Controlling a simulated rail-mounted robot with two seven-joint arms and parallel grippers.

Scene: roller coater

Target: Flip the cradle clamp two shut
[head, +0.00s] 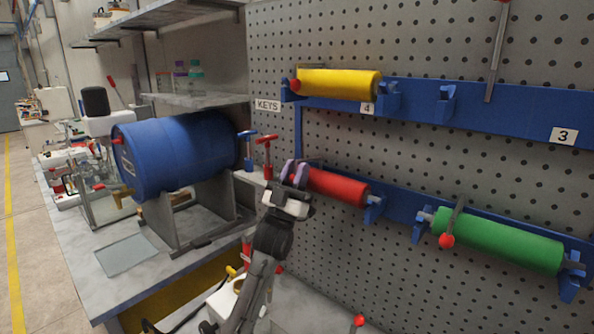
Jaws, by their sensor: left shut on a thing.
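My left gripper (294,172) is at the left end of the red roller (338,187) on the lower blue rail. Its purple fingers are shut on what appears to be the clamp lever there, which they mostly hide. No label for clamp two is readable. A clamp lever with a red ball (446,240) lies across the left part of the green roller (505,243). Another red ball (295,85) shows at the left end of the yellow roller (340,83). My right gripper is out of view.
A blue drum (175,155) lies on a grey stand on the bench to the left. Red (265,150) and blue (247,143) T-handles stand between the drum and the pegboard (400,40). A long lever (496,55) stands up at the upper rail. Another red ball (359,320) shows below.

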